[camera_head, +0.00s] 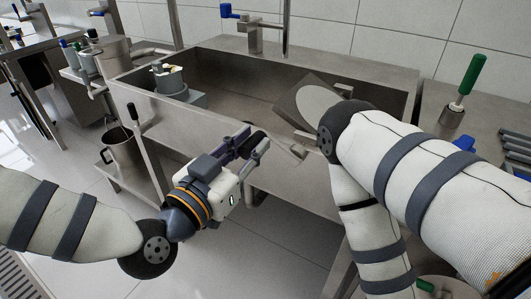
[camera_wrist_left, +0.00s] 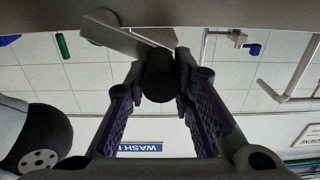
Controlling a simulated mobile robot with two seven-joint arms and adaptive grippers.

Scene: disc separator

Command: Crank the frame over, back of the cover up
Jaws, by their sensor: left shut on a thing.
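My left gripper (camera_head: 256,143) is at the front rim of the sink, shut on the black crank handle (camera_head: 258,138). In the left wrist view the handle (camera_wrist_left: 159,76) sits between the two finger pads (camera_wrist_left: 160,85). The frame (camera_head: 294,108) is a grey plate, tilted, over the right part of the sink. A light round disc, seemingly the cover (camera_head: 319,101), shows on its face. The frame (camera_wrist_left: 137,41) also shows tilted in the left wrist view. My right arm hides part of the frame's right side, and my right gripper is not visible.
The steel sink (camera_head: 160,107) has a tap (camera_head: 255,38) behind it. A bucket (camera_head: 119,145) stands on the lower shelf at left. A green-handled tool (camera_head: 472,75) stands on the right counter.

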